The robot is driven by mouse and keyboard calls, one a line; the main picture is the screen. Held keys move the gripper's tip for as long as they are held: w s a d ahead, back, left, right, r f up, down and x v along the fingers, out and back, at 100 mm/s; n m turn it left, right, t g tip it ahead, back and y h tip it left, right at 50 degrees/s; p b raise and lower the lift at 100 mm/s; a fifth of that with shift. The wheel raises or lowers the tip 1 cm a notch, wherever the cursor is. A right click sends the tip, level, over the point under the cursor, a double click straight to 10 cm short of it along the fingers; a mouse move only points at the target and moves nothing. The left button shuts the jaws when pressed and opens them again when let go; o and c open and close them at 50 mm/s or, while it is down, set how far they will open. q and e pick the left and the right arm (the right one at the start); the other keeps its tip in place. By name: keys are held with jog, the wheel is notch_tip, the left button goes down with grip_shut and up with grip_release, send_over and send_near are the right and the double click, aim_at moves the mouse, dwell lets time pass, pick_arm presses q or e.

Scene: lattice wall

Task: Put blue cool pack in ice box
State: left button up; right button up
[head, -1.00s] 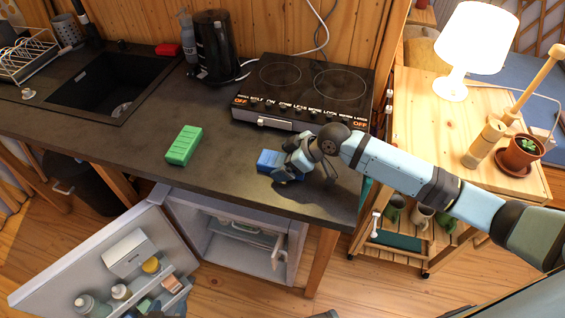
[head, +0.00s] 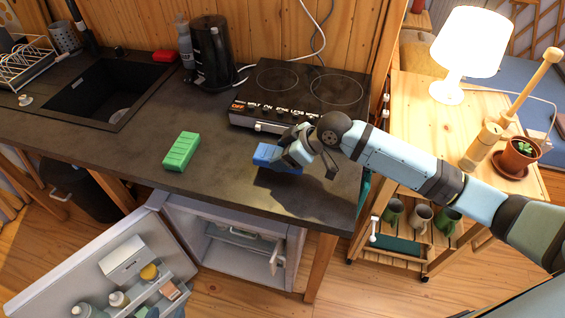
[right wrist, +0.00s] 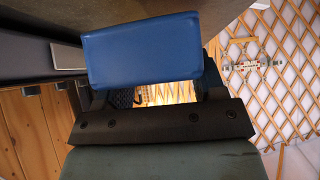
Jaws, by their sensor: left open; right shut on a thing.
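The blue cool pack (head: 266,154) is in my right gripper (head: 290,152), over the dark counter in front of the hob. A shadow lies below it, and it appears raised off the counter. In the right wrist view the pack (right wrist: 142,50) fills the space beyond the gripper's dark body (right wrist: 155,122). Below the counter, a small fridge (head: 292,262) stands with its door open. The ice box seems to be the compartment (head: 240,238) in its upper part, with a small pale flap (head: 275,258) swung out; its inside is mostly hidden. My left gripper is not visible.
A green block (head: 181,151) lies on the counter (head: 110,150) left of the pack. The open fridge door (head: 75,275), holding bottles and boxes, spreads left over the floor. The hob (head: 300,90) and kettle (head: 212,50) stand behind. A wooden trolley (head: 480,125) is at right.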

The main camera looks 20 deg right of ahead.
notch_tip(320, 180, up, 15)
jog(key=s+d+f+m+t+h+p, duration=0.2)
jog(key=s+d+m+t+h+p, duration=0.2)
jog(key=s+d+m+h+p, duration=0.3)
jog(key=s+m, duration=0.1)
jog(key=m, duration=0.3)
jog(key=shift+s+d+p, duration=0.2)
jog(key=shift+s+p, duration=0.15)
jog(key=shift+f, duration=0.15)
dwell(0.5)
jog(key=shift+d, duration=0.1)
